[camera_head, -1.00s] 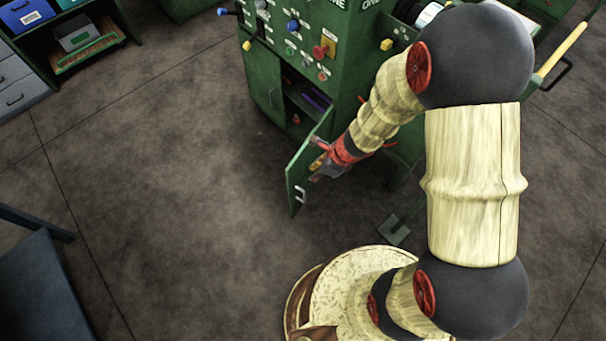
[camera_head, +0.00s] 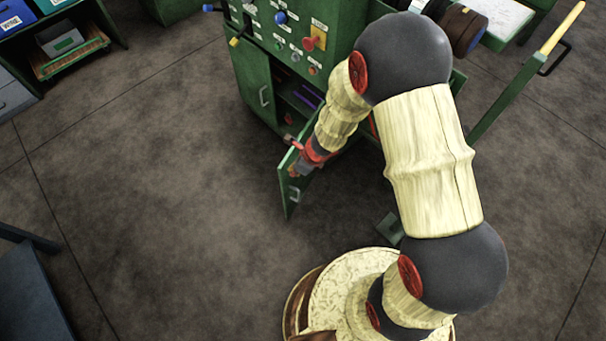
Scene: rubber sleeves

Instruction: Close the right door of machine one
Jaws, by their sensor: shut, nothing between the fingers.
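Machine one is the green cabinet machine (camera_head: 300,70) at the top centre of the head view. Its right door (camera_head: 284,192) stands open, swung out towards me, with a pale handle (camera_head: 295,195) low on its outer face. Its left door (camera_head: 254,85) looks closed. My gripper (camera_head: 300,167) is shut and empty, at the right, outer side of the open door, by its upper part and above the handle. It overlaps the door in the picture; I cannot tell whether they touch. My arm hides the door's hinge side.
Inside the open compartment (camera_head: 300,100) are purple and red items. A green pedal (camera_head: 390,226) stands on the floor right of the door. A blue-grey table (camera_head: 30,295) is at the lower left. The floor left of the door is clear.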

